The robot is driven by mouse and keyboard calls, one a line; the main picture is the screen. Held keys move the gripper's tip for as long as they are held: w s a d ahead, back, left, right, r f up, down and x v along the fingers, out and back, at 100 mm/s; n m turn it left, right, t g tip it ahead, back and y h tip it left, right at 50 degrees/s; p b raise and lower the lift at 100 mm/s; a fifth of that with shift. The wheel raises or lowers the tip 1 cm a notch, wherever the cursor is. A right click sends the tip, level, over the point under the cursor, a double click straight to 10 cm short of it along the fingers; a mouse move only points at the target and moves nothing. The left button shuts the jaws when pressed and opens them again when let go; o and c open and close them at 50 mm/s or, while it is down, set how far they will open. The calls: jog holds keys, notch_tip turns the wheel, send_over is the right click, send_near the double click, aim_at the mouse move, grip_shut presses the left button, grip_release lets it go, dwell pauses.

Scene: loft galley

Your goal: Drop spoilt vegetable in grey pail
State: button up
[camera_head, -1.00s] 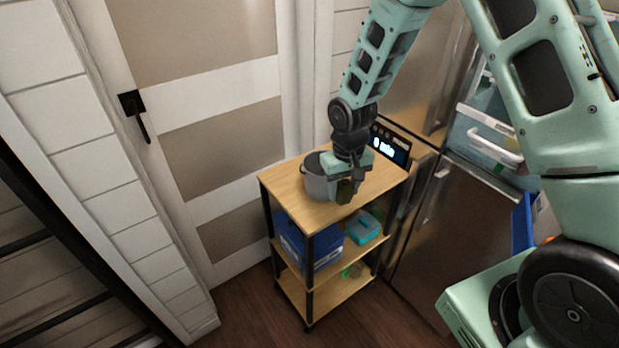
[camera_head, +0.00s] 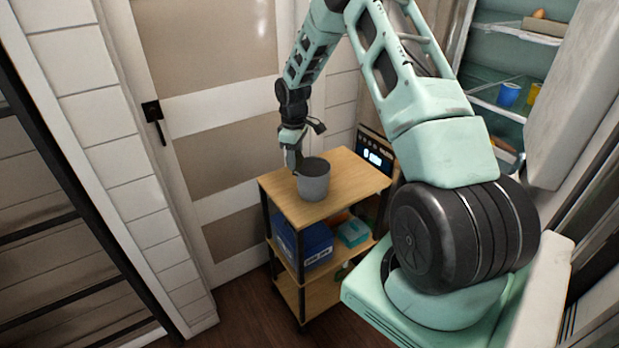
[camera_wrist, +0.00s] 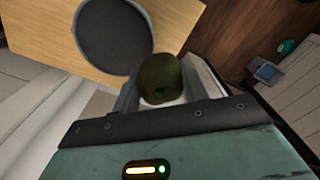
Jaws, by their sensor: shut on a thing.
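The grey pail (camera_head: 314,184) stands upright on the top shelf of a wooden cart, near its left side. It shows from above in the wrist view (camera_wrist: 112,38), and its dark inside looks empty. My gripper (camera_head: 293,164) is just beyond the pail's left rim in the head view. In the wrist view my gripper (camera_wrist: 161,82) is shut on a dark olive-green vegetable (camera_wrist: 159,76). The vegetable is beside the pail's opening in that view, not over it. I cannot make out the vegetable in the head view. Its height above the shelf is unclear.
The cart's top (camera_head: 352,178) has bare wood right of the pail. A dark panel with a lit display (camera_head: 375,157) stands at its back. A blue box (camera_head: 305,243) and a teal container (camera_head: 353,233) sit on the middle shelf. A door is behind; an open fridge (camera_head: 500,75) is at right.

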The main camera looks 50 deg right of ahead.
jog(key=n, duration=0.1)
send_near(319, 159)
jog(key=s+a+f, duration=0.1)
jog(key=s+a, duration=0.2)
jog(key=a, duration=0.1)
jog(key=f+b, duration=0.1)
jog(key=f, duration=0.1)
jog(key=f+b, duration=0.1)
jog(key=f, duration=0.1)
jog(key=f+b, duration=0.2)
jog(key=shift+w+d+f, duration=0.1)
jog(key=shift+w+d, duration=0.05)
jog(key=shift+d, duration=0.1)
jog(key=o, duration=1.1)
notch_tip(319, 159, up, 18)
jog(key=b, duration=0.3)
jog(key=shift+f, duration=0.25)
